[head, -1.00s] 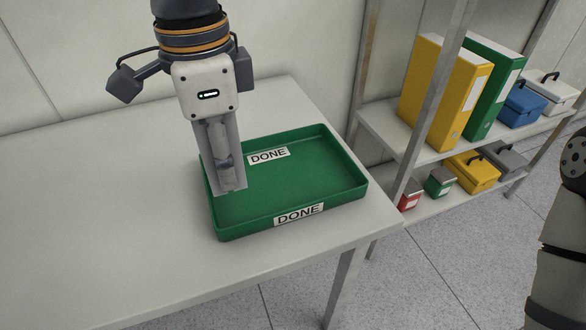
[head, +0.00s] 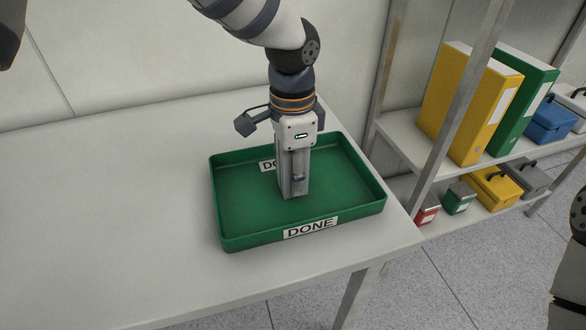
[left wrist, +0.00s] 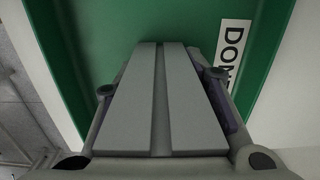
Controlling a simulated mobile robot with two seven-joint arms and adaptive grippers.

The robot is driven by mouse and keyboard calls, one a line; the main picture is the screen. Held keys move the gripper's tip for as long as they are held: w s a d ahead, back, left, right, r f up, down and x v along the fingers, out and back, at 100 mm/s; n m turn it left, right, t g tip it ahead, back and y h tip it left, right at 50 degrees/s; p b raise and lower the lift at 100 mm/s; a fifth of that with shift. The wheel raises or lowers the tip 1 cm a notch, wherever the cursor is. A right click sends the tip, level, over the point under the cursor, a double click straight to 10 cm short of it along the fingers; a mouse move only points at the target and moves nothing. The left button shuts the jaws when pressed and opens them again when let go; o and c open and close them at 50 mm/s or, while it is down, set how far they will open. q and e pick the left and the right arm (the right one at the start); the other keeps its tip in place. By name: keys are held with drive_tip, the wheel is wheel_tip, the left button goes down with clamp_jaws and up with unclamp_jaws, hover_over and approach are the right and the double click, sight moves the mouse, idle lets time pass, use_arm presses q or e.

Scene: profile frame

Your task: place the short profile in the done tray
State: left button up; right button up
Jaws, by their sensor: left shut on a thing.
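The done tray (head: 240,236) is a shallow green tray with DONE labels, at the right end of the table. The short profile (head: 292,191) is a grey slotted bar, upright in my left gripper (head: 298,178). The gripper is shut on it and points down inside the tray's outline. I cannot tell whether the profile's lower end touches the tray floor. In the left wrist view the profile (left wrist: 178,100) fills the middle between the fingers, with the green tray (left wrist: 95,45) behind it. My right gripper is out of view.
The pale table (head: 110,220) is clear left of the tray. Right of it stands a metal shelf (head: 400,150) with a yellow binder (head: 460,100), a green binder (head: 518,100) and several small boxes. A wall is behind the table.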

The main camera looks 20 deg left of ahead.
use_arm(q)
drive_tip(key=shift+r, duration=0.15)
drive_tip(key=o, duration=1.3)
drive_tip(key=shift+f, duration=0.2)
drive_tip(key=shift+r, duration=0.1)
wheel_tip(320, 180, up, 12)
drive_tip(key=shift+r, duration=0.1)
